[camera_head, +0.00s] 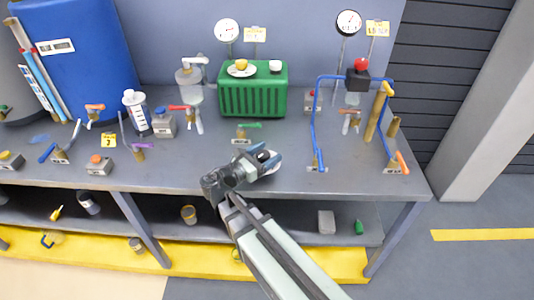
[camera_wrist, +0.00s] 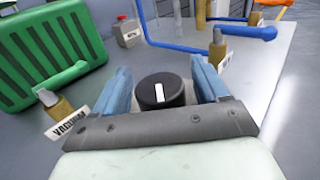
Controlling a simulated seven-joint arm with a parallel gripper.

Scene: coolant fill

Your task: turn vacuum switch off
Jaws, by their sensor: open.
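A round black knob (camera_wrist: 160,92) with a white pointer line sits between the two blue fingers of my gripper (camera_wrist: 160,70) in the wrist view. The pointer stands nearly straight up in that picture. The fingers are open, one on each side of the knob, with gaps showing. In the head view my gripper (camera_head: 268,156) is low over the bench front, beside a pale round plate (camera_head: 276,167); the knob is hard to make out there. A tag reading VACUUM (camera_wrist: 72,122) stands by a brass valve (camera_wrist: 58,105) with a green lever (camera_wrist: 62,76), left of my gripper.
A green ribbed box (camera_head: 253,96) stands behind my gripper. Blue pipes (camera_head: 315,125) with a red-topped black block (camera_head: 358,78) rise to the right. Bench surface right of my gripper is partly clear.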

